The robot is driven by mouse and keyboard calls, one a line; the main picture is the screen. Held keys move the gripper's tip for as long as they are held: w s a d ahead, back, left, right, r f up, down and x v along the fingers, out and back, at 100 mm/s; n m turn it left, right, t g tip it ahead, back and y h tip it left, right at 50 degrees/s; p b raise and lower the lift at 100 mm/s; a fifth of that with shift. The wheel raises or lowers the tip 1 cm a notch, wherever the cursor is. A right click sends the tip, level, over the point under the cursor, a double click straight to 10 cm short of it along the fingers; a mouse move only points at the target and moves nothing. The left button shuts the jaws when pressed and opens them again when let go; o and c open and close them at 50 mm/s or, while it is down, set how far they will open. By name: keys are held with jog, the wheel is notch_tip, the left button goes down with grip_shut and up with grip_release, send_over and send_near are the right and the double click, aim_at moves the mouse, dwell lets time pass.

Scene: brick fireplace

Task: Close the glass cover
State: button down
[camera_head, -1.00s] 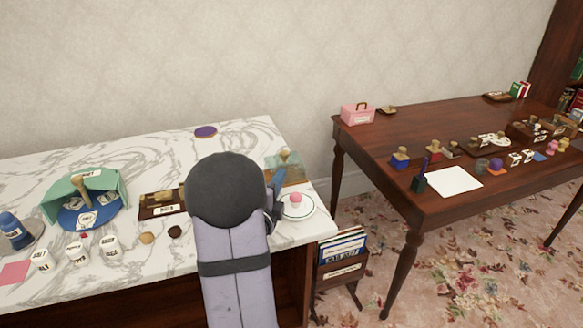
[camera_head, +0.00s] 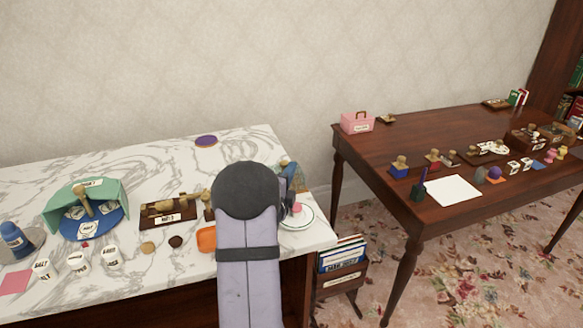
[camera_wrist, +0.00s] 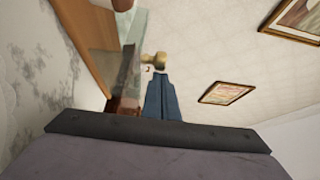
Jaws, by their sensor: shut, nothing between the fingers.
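The glass cover (camera_head: 299,180) is at the right end of the marble counter, mostly behind my arm in the head view. It looks tilted up, but its exact angle is hard to tell. In the wrist view a greenish clear pane (camera_wrist: 131,22) and a brass-coloured knob (camera_wrist: 154,61) show just beyond my fingers. My gripper (camera_wrist: 158,82) is shut and empty, its blue fingertips close to the knob; I cannot tell whether they touch. In the head view my gripper is mostly hidden by the arm. The cover's base is hidden too.
A plate (camera_head: 303,223) with a pink-topped item (camera_head: 296,208) sits close by at the counter's right edge. An orange item (camera_head: 207,239) and a wooden stamp tray (camera_head: 160,221) lie left of my arm. The back of the marble counter (camera_head: 250,140) is mostly clear.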

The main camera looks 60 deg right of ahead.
jog(key=shift+w+d, duration=0.1)
jog(key=shift+d, duration=0.55)
jog(key=w+a+b, duration=0.2)
jog(key=w+a, duration=0.3)
jog(key=shift+w+a, duration=0.4)
jog(key=shift+a, duration=0.1)
